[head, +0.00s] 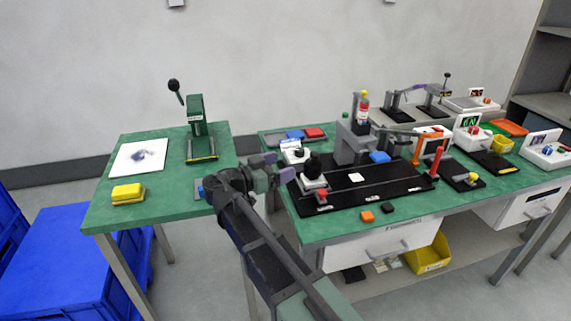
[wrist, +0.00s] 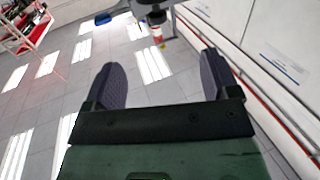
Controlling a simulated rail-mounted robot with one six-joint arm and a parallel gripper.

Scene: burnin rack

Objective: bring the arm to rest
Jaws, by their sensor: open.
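My gripper (head: 273,166) is held out over the gap between the two green-topped tables in the head view, with its two purple-grey fingers pointing right. In the wrist view my gripper (wrist: 160,82) is open, with its fingers spread apart and nothing between them. My arm reaches up from the bottom of the head view to the gripper. The gripper is close to the left end of the right table, near a white device with a black knob (head: 313,172). I cannot tell how high it is above the table.
The left table (head: 160,205) carries a green press (head: 199,135), a white pad (head: 139,158) and a yellow block (head: 127,194). The right table (head: 330,230) holds black fixture boards and several devices. Blue crates (head: 72,255) stand at lower left. A yellow bin (head: 428,257) sits below.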

